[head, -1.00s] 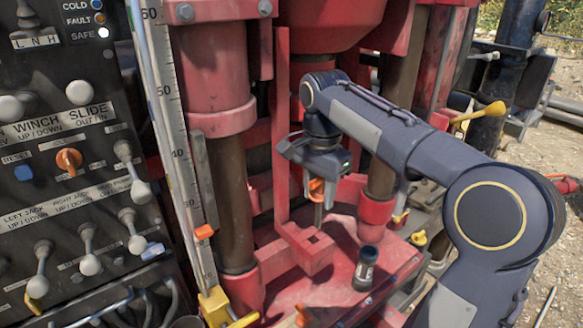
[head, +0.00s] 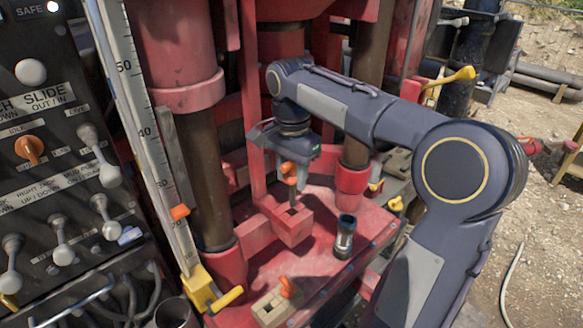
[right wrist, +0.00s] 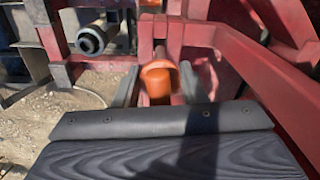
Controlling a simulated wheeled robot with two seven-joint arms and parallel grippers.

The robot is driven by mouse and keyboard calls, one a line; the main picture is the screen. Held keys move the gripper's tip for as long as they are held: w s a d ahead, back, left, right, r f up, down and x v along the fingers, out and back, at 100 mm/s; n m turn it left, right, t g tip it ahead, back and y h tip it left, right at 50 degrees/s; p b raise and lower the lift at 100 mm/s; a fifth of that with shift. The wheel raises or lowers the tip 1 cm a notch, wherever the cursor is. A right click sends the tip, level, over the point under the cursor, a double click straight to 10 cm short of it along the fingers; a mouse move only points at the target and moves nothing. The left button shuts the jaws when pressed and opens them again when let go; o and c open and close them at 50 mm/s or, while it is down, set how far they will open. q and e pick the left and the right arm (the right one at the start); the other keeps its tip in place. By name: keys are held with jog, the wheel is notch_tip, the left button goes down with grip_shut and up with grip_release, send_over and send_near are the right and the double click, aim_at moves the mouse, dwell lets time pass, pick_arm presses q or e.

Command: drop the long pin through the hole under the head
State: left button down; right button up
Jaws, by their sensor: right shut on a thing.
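My right gripper (head: 287,158) is shut on the long pin. The pin's orange handle (head: 289,172) is at the jaws and its thin grey shaft points down, roughly upright. In the right wrist view the orange handle (right wrist: 158,77) is between the two fingers (right wrist: 158,90). The shaft's lower end is at the square hole in the red block (head: 292,228) at the foot of an upright red bar; I cannot tell whether it is inside. The red drill head (head: 281,36) is above, mostly cut off by the frame. My left gripper is not in view.
A dark cylinder with a pale band (head: 344,238) stands on the red deck (head: 325,265) right of the block. A beige block (head: 267,309) with another orange-handled pin (head: 287,288) is in front. A lever panel (head: 50,170) and scale (head: 140,120) are left.

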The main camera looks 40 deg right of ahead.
aim_at(291, 206)
jog(key=shift+f+b, duration=1.15)
jog(key=shift+f, duration=0.05)
jog(key=shift+f+b, duration=2)
jog(key=shift+f, duration=1.1)
jog(key=shift+s+a+f+b, duration=0.15)
jog(key=shift+f+b, duration=0.1)
jog(key=shift+f, duration=0.2)
jog(key=shift+s+d+f+b, duration=0.15)
jog(key=shift+f+b, duration=0.1)
jog(key=shift+f, duration=0.2)
jog(key=o, duration=0.7)
jog(key=shift+a, duration=0.1)
jog(key=o, duration=0.4)
jog(key=shift+w+f, duration=0.1)
jog(key=shift+w, duration=0.05)
jog(key=shift+t, duration=0.3)
notch_tip(291, 206, up, 10)
jog(key=shift+w, duration=0.15)
